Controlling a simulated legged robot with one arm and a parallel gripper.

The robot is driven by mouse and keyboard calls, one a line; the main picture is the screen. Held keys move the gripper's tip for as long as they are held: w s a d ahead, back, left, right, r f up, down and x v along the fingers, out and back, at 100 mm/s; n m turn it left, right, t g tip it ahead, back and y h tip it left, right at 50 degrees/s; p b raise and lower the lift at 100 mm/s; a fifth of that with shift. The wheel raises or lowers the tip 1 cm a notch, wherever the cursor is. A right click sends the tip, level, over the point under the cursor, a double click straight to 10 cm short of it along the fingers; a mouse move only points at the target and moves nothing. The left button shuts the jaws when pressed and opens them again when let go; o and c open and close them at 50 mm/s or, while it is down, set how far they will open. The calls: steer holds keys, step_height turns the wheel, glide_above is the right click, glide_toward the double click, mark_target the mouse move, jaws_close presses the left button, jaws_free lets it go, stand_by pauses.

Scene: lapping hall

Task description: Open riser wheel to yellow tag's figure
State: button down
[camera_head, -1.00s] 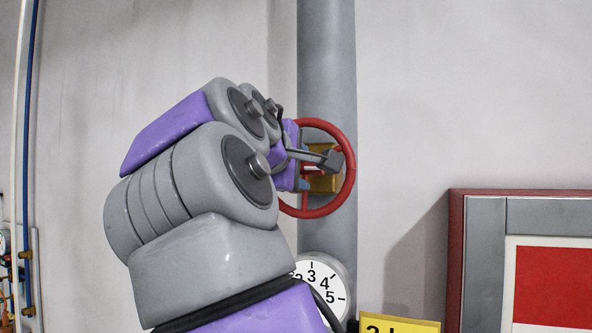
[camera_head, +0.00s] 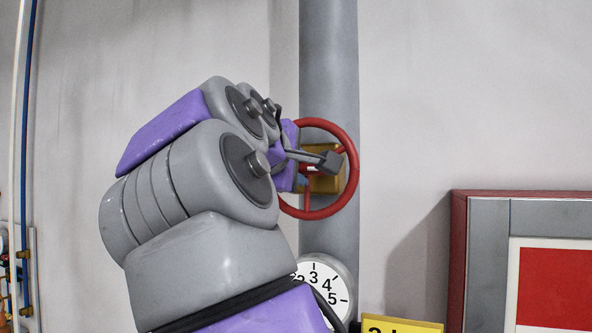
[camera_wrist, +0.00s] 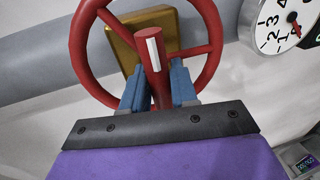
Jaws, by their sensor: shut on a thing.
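The red riser wheel (camera_head: 355,165) stands on the grey vertical pipe in the head view, in front of a brass-coloured block (camera_head: 326,184). In the wrist view the wheel (camera_wrist: 218,48) fills the upper middle, and its red handle (camera_wrist: 153,62) with a white stripe stands between my blue fingers. My gripper (camera_wrist: 157,88) is shut on this handle; in the head view my gripper (camera_head: 303,181) is partly hidden. The yellow tag (camera_head: 402,327) is cut off at the bottom edge, so its figure cannot be read fully. The gauge (camera_wrist: 275,25) has a red needle; its reading is unclear.
The gauge (camera_head: 325,280) also shows below the wheel in the head view, partly behind my arm. A red-edged cabinet (camera_head: 457,260) is on the right wall. Thin pipes (camera_head: 28,120) run up the far left. The wall between is bare.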

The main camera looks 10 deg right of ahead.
steer(key=shift+s+d+m+p, duration=0.1)
steer(key=shift+m+p, duration=0.3)
steer(key=shift+p, duration=0.35)
steer(key=shift+w+f+m+y+b, duration=0.2)
steer(key=shift+f+m+y+b, duration=0.15)
steer(key=shift+m, duration=0.65)
steer(key=shift+f, duration=0.1)
steer(key=c, duration=1.3)
jaws_free()
steer(key=shift+c, duration=0.2)
steer(key=shift+o, duration=1.4)
steer(key=shift+s, duration=0.35)
steer(key=shift+o, duration=0.2)
steer(key=shift+w+r, duration=0.1)
steer(key=shift+r, duration=0.15)
steer(key=shift+w, duration=0.1)
